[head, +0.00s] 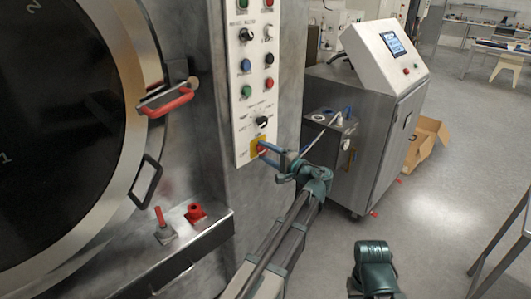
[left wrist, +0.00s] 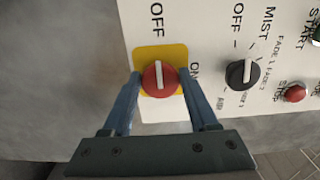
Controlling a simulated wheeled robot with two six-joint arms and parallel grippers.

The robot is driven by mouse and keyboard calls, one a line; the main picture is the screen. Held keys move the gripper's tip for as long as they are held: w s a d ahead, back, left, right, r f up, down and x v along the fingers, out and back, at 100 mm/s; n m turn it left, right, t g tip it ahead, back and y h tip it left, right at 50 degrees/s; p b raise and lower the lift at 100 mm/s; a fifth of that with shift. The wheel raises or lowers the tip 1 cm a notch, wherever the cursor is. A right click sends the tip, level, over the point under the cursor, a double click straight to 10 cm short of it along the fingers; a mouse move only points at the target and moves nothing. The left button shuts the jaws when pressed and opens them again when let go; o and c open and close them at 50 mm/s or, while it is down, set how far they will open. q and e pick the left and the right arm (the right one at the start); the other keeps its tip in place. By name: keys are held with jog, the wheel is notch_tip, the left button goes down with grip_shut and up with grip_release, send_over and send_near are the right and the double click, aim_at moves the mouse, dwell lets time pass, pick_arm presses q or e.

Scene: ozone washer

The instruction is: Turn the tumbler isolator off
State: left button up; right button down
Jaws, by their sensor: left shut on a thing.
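The tumbler isolator is a red rotary knob (left wrist: 160,79) with a white line on a yellow plate (left wrist: 175,52). In the left wrist view the line stands upright, its upper end towards the OFF label (left wrist: 157,20). An ON label lies to the right of the plate. In the head view the knob (head: 262,147) is low on the white control panel, partly hidden by the fingers. My left gripper (head: 269,151) is shut on the knob, its blue fingers on either side of it. A teal part of my right arm shows at the bottom of the head view, without fingers.
A black mist selector (left wrist: 242,74) and a red stop button (left wrist: 293,92) sit beside the isolator. The washer door has a red handle (head: 167,102). Red fittings (head: 195,212) stand on a ledge below. A steel cabinet (head: 345,110) stands to the right, with open floor beyond.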

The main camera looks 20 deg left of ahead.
pick_arm(q)
jog(key=shift+s, duration=0.1)
jog(key=o, duration=1.3)
jog(key=shift+o, duration=0.2)
jog(key=v, duration=1.4)
